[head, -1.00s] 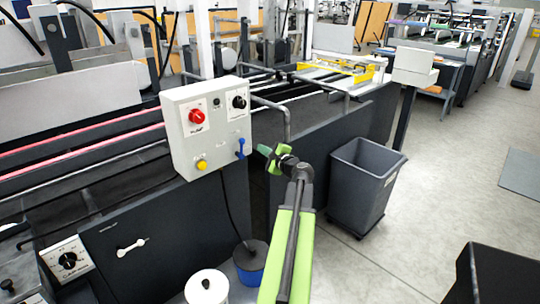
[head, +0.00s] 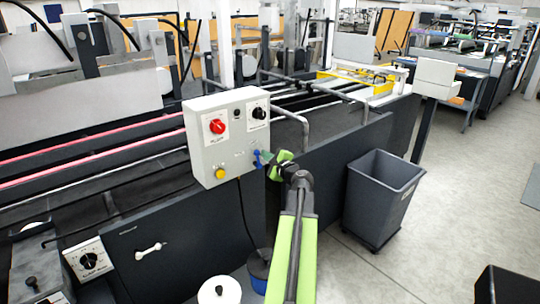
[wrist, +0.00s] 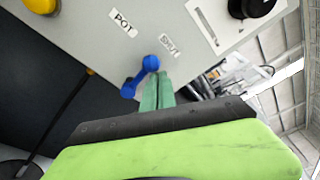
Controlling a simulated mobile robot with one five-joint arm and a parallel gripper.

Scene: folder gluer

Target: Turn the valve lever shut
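The valve lever is a small blue handle (head: 258,159) on the front of a light grey control box (head: 207,152), near its lower right corner. In the wrist view the blue lever (wrist: 139,76) runs from its round hub down and to the left. My gripper (head: 268,160) is at the lever's right side in the head view and partly covers it.
The box also carries a red knob (head: 217,127), a black knob (head: 259,113) and a yellow button (head: 220,173). A grey bin (head: 380,200) stands on the floor to the right. A white-lidded container (head: 219,291) is below. A bent grey pipe (head: 304,130) is right of the box.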

